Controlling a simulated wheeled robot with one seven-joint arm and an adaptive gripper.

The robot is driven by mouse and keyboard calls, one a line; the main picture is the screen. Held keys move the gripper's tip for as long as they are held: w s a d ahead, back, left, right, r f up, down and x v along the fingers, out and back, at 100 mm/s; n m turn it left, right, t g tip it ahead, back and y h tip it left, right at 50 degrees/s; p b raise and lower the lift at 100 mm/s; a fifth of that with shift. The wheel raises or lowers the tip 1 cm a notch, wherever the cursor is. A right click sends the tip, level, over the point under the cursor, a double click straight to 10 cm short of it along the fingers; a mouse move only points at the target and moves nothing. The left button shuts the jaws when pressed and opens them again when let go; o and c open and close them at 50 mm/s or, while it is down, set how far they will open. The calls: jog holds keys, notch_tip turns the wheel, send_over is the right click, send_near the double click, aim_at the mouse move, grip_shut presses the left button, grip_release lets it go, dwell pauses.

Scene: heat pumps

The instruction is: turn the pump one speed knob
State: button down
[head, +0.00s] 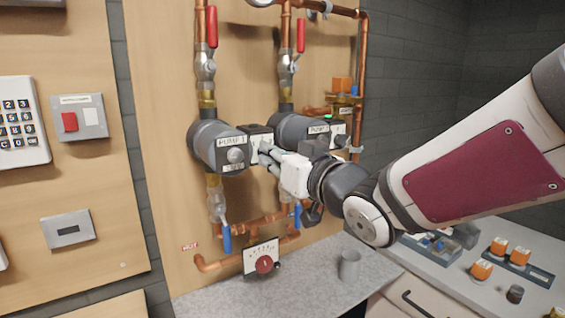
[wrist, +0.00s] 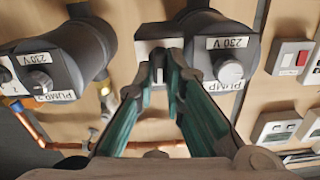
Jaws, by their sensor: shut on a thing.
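Pump one (head: 208,145) is a dark grey cylinder with a "PUMP 1" label and a round silver cap on its front. It is at the right in the wrist view (wrist: 215,25). Its control box (head: 256,132), with a pale front (wrist: 160,46) in the wrist view, sits beside the cap. My gripper (head: 264,152) is at this box's front, its fingertips (wrist: 159,78) close together. The fingers are shut on the pump one speed knob, which they mostly hide; its pointer direction cannot be told.
Pump two (head: 295,127) stands just right, behind my gripper. Red-handled valves (head: 212,27) are above and blue-handled valves (head: 226,238) below. Copper pipes and a red-knobbed dial (head: 264,264) are lower. A grey cup (head: 349,266) stands on the counter (head: 300,285).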

jog(key=shift+n, duration=0.4)
jog(key=c, duration=1.7)
grip_release()
jog(key=shift+o, duration=0.2)
jog(key=v, duration=0.7)
jog(key=shift+s+d, duration=0.15)
jog(key=shift+s, duration=0.1)
